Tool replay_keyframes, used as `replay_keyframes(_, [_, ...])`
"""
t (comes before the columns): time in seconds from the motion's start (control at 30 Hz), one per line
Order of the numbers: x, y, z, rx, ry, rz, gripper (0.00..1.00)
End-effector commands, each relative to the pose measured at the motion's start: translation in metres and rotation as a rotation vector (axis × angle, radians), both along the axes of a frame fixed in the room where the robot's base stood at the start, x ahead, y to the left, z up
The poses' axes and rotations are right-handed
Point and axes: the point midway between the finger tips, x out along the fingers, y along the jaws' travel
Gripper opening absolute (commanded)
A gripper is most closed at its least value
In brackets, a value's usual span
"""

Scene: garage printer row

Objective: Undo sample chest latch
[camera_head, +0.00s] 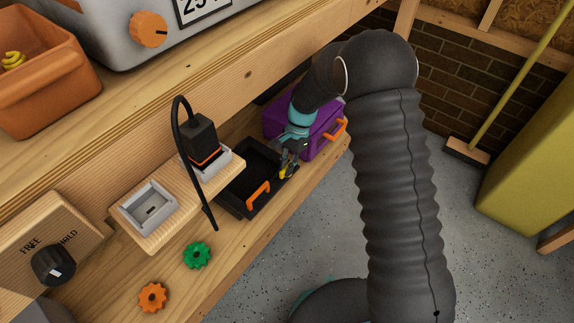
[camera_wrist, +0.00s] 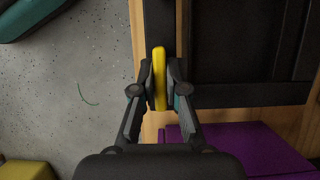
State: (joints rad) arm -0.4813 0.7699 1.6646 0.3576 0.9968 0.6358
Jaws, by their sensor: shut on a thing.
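A purple chest (camera_head: 312,122) with an orange handle (camera_head: 335,132) stands on the lower wooden shelf; its edge shows at the bottom of the wrist view (camera_wrist: 235,150). Beside it is an open black tray-like box (camera_head: 232,197) with an orange handle (camera_head: 258,194). My gripper (camera_head: 286,169) is low between the two, at the box's right end. In the wrist view my gripper (camera_wrist: 160,88) is shut on a thin yellow latch-like piece (camera_wrist: 159,72), which stands on edge between the fingertips. My gripper hides its mounting, so I cannot tell which container it belongs to.
A wooden block (camera_head: 176,225) with grey sockets holds a black plug (camera_head: 199,139) and cable. Green (camera_head: 197,255) and orange (camera_head: 152,297) gears lie on the shelf. A thick upper shelf edge (camera_head: 215,88) overhangs. Open floor (camera_head: 480,250) is at right.

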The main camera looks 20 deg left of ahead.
Motion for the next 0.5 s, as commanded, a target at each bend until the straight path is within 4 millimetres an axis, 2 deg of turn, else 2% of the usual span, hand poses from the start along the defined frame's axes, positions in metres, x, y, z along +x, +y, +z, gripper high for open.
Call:
replay_keyframes(0.47, [-0.0002,-0.0003,-0.0004,-0.001,0.0,0.019,0.0])
replay_keyframes(0.5, [-0.0002,-0.0003,-0.0004,-0.001,0.0,0.019,0.15])
